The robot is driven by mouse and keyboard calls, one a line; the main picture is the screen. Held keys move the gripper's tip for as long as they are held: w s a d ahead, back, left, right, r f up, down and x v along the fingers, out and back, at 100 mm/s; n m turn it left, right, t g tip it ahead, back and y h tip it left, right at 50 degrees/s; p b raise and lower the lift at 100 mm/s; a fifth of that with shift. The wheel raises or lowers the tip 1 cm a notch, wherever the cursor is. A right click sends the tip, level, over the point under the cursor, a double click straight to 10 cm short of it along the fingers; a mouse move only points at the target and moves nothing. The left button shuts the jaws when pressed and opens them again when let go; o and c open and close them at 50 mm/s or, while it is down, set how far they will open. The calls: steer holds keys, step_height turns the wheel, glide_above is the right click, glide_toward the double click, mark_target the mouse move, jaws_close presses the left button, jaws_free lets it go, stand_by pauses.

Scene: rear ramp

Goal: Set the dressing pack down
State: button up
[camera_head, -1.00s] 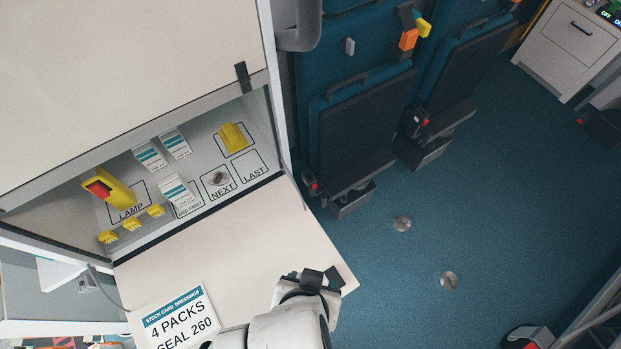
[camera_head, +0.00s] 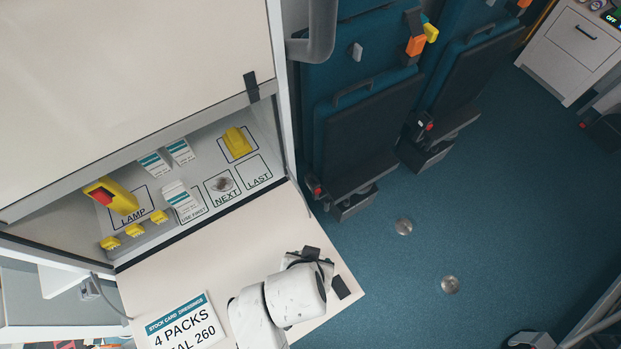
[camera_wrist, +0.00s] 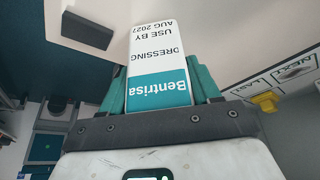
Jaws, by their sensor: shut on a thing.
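My gripper (camera_head: 325,271) is over the right end of the cream lowered flap (camera_head: 235,262), in front of the open locker. In the wrist view its teal fingers (camera_wrist: 160,92) are shut on a white and teal dressing pack (camera_wrist: 157,60), printed "Bentrisa", "DRESSING" and "USE BY AUG 2027". The held pack is not clearly visible in the head view. Inside the locker, one pack (camera_head: 179,196) is at the "USE FIRST" outline and two more (camera_head: 153,164) (camera_head: 181,151) are behind it.
A yellow and red lamp (camera_head: 113,197), several small yellow pieces (camera_head: 135,230) and a yellow block (camera_head: 237,143) sit in the locker. A stock card (camera_head: 182,322) lies on the flap. Folded seats (camera_head: 365,125) stand to the right, with open blue floor (camera_head: 475,220) before them.

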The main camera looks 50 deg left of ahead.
steer(key=shift+f, duration=0.15)
steer(key=o, duration=1.1)
steer(key=shift+d, duration=0.1)
steer(key=v, duration=1.2)
steer(key=shift+r, duration=0.2)
